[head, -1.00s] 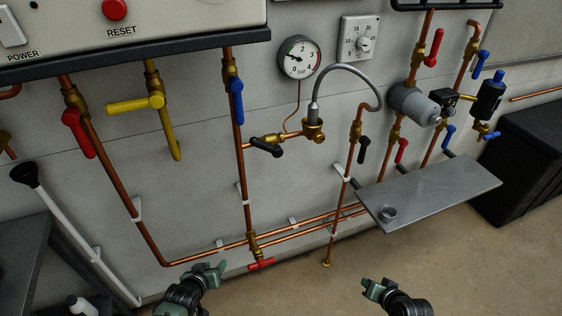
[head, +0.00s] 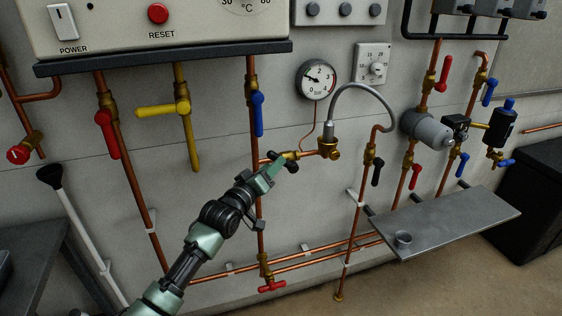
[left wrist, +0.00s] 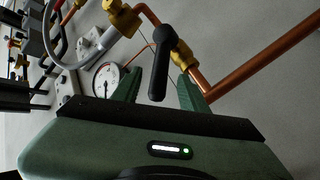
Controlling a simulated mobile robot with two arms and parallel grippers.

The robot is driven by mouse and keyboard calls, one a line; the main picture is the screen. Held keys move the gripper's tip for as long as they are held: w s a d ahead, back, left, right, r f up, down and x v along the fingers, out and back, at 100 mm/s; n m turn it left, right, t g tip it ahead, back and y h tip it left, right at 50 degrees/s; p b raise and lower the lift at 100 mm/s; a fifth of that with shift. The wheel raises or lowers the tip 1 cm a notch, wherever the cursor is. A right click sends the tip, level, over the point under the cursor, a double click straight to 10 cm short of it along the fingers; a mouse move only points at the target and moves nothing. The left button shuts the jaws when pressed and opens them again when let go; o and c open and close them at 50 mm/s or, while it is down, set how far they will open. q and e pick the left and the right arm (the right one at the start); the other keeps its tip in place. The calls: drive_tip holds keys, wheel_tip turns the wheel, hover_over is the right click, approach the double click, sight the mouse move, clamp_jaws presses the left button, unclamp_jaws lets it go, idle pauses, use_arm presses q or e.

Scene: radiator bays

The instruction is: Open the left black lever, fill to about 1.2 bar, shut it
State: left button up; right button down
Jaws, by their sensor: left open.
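The left black lever (head: 291,167) sits on a brass valve in the short copper branch below the gauge; my gripper partly covers it in the head view. In the left wrist view the lever (left wrist: 160,65) stands between the two green fingers, with gaps on both sides. My left gripper (head: 279,168) is open around it, not clamped. The round pressure gauge (head: 317,79) is above the valve and also shows in the left wrist view (left wrist: 106,78); its needle points left, too small to read exactly. My right gripper is not in view.
A grey hose (head: 362,88) arches from the brass fitting to the right-hand pipe, where a second black lever (head: 377,172) hangs. A blue lever (head: 257,114) is close above my left gripper. A grey shelf (head: 455,222) with a small cup juts out at right.

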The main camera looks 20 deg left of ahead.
use_arm(q)
drive_tip(key=shift+x, duration=2.35)
clamp_jaws()
